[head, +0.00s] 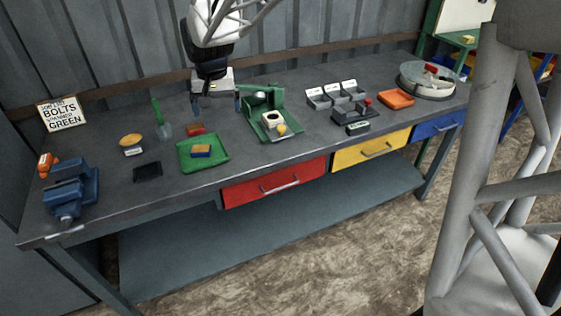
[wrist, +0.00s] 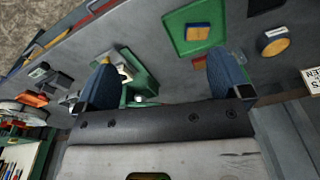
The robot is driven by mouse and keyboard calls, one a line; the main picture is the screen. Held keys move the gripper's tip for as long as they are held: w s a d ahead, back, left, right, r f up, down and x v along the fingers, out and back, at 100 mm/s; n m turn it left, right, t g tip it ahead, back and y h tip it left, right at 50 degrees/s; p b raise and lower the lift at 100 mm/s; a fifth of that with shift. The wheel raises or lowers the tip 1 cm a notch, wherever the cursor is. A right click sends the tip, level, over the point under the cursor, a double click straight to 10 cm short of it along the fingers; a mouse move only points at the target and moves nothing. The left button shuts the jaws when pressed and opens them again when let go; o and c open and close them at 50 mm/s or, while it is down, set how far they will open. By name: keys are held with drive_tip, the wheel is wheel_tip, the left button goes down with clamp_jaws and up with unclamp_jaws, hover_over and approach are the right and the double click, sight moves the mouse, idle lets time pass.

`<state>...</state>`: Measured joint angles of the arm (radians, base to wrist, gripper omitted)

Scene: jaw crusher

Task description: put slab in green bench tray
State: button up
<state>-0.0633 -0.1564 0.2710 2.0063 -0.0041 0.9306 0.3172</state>
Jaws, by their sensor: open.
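The green bench tray (head: 215,166) lies on the bench left of centre, and it also shows in the wrist view (wrist: 178,43). A small block with a yellow top and blue side (head: 201,151) lies in it, also seen in the wrist view (wrist: 197,32). A red block with some yellow (head: 195,129) lies just behind the tray; a finger partly hides it in the wrist view. I cannot tell which piece is the slab. My gripper (head: 217,103) is open and empty above the back of the bench, between the red block and the green crusher; its fingers show in the wrist view (wrist: 166,85).
The green jaw crusher (head: 272,96) stands right of my gripper. Grey bins (head: 335,94), an orange tray (head: 396,99) and a round pan (head: 427,82) are farther right. A green-handled brush (head: 158,112), a yellow-topped round item (head: 131,140), a black plate (head: 147,171) and a blue vise (head: 72,190) are left.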

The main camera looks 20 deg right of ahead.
drive_tip(key=s+d+r+n+t, duration=0.1)
drive_tip(key=s+d, duration=0.3)
drive_tip(key=s, duration=2.7)
drive_tip(key=shift+n+t, duration=0.3)
drive_tip(key=shift+n, duration=0.5)
drive_tip(key=shift+s+d+r, duration=0.1)
